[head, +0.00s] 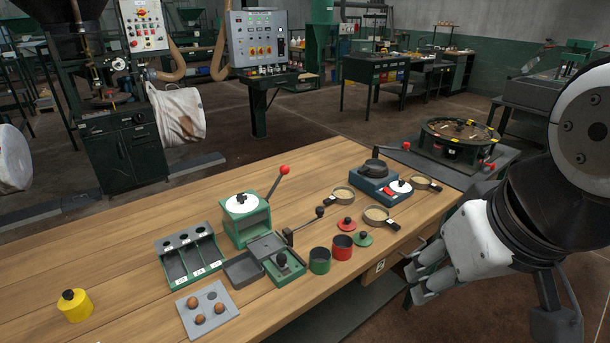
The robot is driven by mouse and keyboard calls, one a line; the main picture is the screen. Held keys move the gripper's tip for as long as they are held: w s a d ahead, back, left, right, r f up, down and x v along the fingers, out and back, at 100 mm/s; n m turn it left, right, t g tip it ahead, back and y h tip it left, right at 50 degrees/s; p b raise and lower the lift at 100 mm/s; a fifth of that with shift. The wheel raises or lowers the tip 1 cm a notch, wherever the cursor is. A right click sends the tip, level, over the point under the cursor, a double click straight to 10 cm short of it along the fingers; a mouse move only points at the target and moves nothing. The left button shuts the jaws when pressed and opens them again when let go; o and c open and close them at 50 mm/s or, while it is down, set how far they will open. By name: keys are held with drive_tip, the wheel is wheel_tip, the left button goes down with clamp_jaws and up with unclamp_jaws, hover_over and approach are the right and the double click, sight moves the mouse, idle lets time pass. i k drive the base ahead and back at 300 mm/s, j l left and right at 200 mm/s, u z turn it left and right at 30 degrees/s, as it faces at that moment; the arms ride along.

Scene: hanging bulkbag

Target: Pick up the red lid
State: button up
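The red lid (346,225) is a small flat disc with a dark knob on top. It lies on the wooden table, just behind the red cup (342,247) and apart from it. A matching green lid (363,238) lies to its right, and a green cup (319,261) stands left of the red cup. My gripper (412,283) is at the right, off the table's front edge and well apart from the red lid. Its fingers look spread, with nothing seen between them.
Round pans (376,214) and a blue device (374,181) stand behind and right of the lids. A green press (244,218) with a red-knobbed lever is to the left. The table's left part is mostly clear.

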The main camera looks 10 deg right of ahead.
sight(346, 224)
drive_tip(key=i+l+z, duration=0.15)
drive_tip(key=i+l, duration=0.75)
drive_tip(key=i, duration=0.1)
